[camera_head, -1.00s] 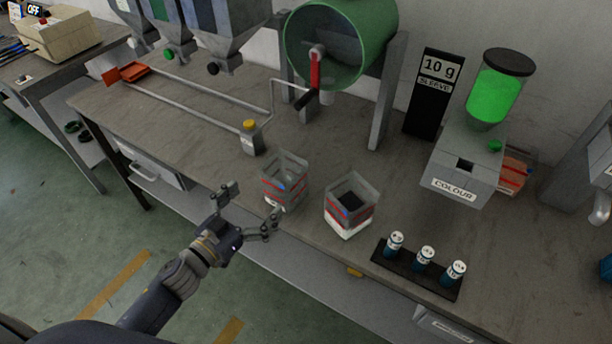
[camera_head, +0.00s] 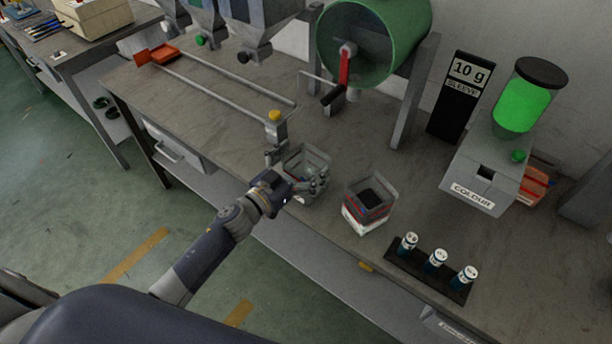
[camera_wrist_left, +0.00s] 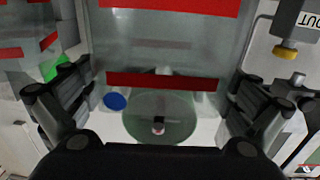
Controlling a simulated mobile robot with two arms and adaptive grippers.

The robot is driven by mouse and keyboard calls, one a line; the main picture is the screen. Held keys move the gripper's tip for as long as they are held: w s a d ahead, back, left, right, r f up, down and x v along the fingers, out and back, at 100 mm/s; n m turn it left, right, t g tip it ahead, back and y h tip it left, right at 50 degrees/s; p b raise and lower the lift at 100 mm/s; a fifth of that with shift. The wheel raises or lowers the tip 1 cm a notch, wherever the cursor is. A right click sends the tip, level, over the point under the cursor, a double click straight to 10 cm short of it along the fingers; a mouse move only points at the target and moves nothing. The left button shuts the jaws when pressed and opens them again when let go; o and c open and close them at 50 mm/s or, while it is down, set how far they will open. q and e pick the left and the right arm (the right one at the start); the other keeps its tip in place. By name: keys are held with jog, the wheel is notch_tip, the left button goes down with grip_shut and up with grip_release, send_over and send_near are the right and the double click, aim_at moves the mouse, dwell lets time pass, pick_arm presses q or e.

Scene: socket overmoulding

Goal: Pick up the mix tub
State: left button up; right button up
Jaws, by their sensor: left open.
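Two clear square tubs with red bands stand on the bench; I cannot tell from a label which is the mix tub. My left gripper (camera_head: 298,170) is open, with its fingers on either side of the left tub (camera_head: 312,160). In the left wrist view this tub (camera_wrist_left: 165,45), with red bands and a blue dot, fills the space between the spread fingers; I see no clear grip on it. The other tub (camera_head: 368,198), with dark content, stands to the right on a white base. My right gripper is not in view.
A green drum (camera_head: 372,40) stands at the back.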

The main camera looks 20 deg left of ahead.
pick_arm(q)
jog(key=shift+w+d, duration=0.15)
jog(key=shift+w, duration=0.1)
jog(key=shift+s, duration=0.1)
jog(key=shift+c, duration=1.1)
jog(key=c, duration=1.2)
jog(key=shift+c, duration=0.2)
jog(key=shift+r, duration=0.15)
